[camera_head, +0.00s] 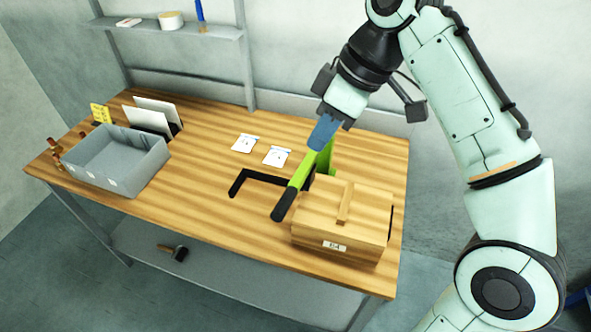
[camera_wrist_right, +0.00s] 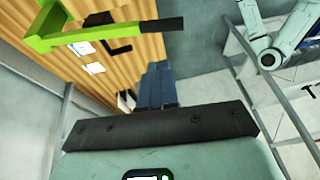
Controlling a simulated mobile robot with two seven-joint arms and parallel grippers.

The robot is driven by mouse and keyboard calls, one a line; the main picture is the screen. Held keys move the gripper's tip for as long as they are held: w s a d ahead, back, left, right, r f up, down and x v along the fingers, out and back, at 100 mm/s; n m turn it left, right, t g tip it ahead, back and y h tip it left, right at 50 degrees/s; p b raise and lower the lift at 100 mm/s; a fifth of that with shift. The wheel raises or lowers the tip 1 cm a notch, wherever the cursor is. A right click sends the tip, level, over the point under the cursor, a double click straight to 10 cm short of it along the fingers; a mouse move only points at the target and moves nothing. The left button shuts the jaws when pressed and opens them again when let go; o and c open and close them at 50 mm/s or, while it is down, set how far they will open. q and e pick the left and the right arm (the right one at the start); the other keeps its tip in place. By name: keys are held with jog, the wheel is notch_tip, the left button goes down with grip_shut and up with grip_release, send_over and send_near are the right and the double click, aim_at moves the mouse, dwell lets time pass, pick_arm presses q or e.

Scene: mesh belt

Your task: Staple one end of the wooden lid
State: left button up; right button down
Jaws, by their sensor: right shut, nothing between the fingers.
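A wooden box with a lid (camera_head: 372,207) sits at the right front of the table. A wood strip crosses its lid and a "E4" type label is on its front. A green stapler-like tool (camera_head: 301,170) with a black handle end stands at the box's left rear corner; it also shows in the right wrist view (camera_wrist_right: 100,35). Whether it rests on box or table is unclear. My right gripper (camera_head: 321,135) has its blue fingers together, empty, just above the green tool. In the right wrist view the fingers (camera_wrist_right: 156,75) look apart from it.
A black L-shaped bracket or outline (camera_head: 240,179) lies left of the box. Two white cards (camera_head: 245,143) lie behind it. A grey bin (camera_head: 118,182) stands at the left, with white panels (camera_head: 146,120) behind. A shelf (camera_head: 160,32) is at the back. The middle front is clear.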

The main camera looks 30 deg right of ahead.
pick_arm(q)
jog(key=shift+d, duration=0.1)
pick_arm(e)
jog(key=shift+d, duration=0.1)
dwell(0.3)
jog(key=b, duration=0.4)
send_near(285, 200)
jog(key=x, duration=0.5)
jog(key=shift+w+f, duration=0.2)
jog(key=shift+w, duration=0.1)
pick_arm(q)
jog(key=s+f, duration=0.5)
jog(key=f, duration=0.1)
jog(key=shift+g, duration=0.3)
pick_arm(e)
jog(key=shift+a+f, duration=0.2)
jog(key=shift+f, duration=0.3)
pick_arm(q)
jog(key=shift+s, duration=0.1)
jog(key=shift+f+b, duration=0.1)
jog(key=shift+b, duration=0.2)
pick_arm(e)
jog(key=shift+f, duration=0.1)
